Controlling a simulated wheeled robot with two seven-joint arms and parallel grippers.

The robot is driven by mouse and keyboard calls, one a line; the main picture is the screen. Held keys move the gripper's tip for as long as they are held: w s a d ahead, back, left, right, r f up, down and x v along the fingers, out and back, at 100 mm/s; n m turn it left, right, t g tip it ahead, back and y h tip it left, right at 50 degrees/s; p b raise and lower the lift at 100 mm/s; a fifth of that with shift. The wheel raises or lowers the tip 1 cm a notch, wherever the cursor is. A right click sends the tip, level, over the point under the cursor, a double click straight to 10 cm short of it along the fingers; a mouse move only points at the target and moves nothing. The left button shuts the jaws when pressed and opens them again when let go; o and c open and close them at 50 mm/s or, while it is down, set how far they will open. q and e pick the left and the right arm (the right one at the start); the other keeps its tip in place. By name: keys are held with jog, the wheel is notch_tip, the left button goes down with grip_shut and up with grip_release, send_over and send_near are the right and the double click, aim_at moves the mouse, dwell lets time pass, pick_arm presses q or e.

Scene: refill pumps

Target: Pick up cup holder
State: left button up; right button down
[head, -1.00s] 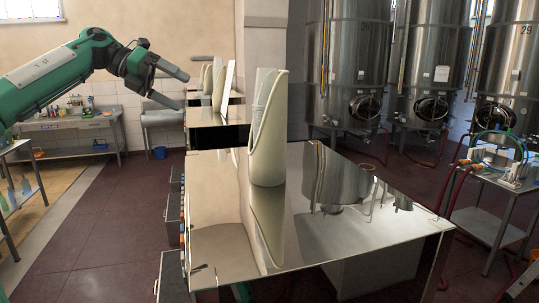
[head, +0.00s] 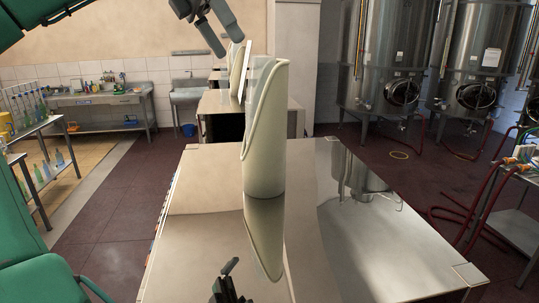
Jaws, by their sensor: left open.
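The cup holder (head: 265,150) is a tall cream cylinder with a slanted cut-away opening. It stands upright on the shiny metal table (head: 345,255) in the middle of the head view. Something pale grey and partly see-through shows inside its upper part. My left gripper (head: 230,45) is at the top of the view, up and to the left of the holder's rim in the picture. It is open, with its two dark fingers apart and nothing between them. It appears clear of the holder, though the depth gap is hard to judge. My right gripper is not in view.
The tabletop around the holder is bare; dark shapes low on it look like reflections. More pale holders (head: 236,68) stand on a farther table (head: 218,103). Steel tanks (head: 388,60) stand at the back right. A bottle rack (head: 45,150) is at left and a cart (head: 505,215) at right.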

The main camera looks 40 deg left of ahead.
aim_at(257, 85)
pick_arm(q)
jog(key=x, duration=0.2)
jog(key=p+x, duration=0.1)
jog(key=x, duration=0.1)
jog(key=p+x, duration=0.1)
jog(key=x, duration=0.2)
jog(key=shift+w+d+r, duration=0.1)
jog(key=shift+w+r, duration=0.1)
jog(key=shift+w, duration=0.05)
jog(key=p+x, duration=0.2)
jog(key=x, duration=0.2)
jog(key=shift+w, duration=0.1)
jog(key=shift+c, duration=0.9)
jog(key=shift+r, duration=0.1)
jog(key=c, duration=1.3)
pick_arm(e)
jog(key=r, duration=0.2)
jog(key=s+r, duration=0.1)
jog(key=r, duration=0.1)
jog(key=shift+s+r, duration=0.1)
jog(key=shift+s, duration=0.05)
